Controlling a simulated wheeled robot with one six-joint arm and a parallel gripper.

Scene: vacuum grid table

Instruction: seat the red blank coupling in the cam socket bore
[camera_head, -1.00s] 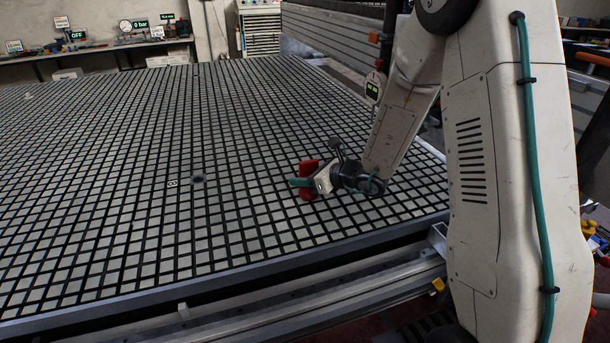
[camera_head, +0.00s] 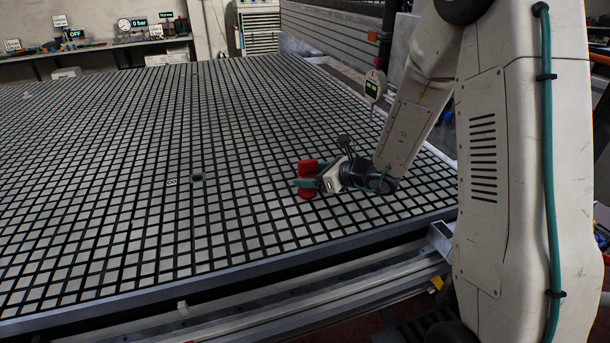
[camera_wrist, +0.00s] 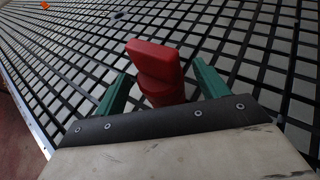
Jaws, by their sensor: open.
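The red blank coupling (camera_head: 308,167) stands on the grid table, in front of my gripper. In the wrist view the red coupling (camera_wrist: 157,72) shows between the two green fingers, with gaps on both sides. My gripper (camera_head: 306,184) is open; its fingers also show in the wrist view (camera_wrist: 158,85). The left finger hides part of the coupling in the head view. A small dark round spot (camera_head: 197,177) on the table, left of the coupling, may be the cam socket bore; its depth cannot be made out.
The grid table (camera_head: 120,190) is mostly clear around the coupling. A small marker with an 8-like sign (camera_head: 172,182) lies beside the dark spot. A gauge on a post (camera_head: 374,86) stands at the table's far right edge. An orange item (camera_wrist: 44,6) shows at the wrist view's top left.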

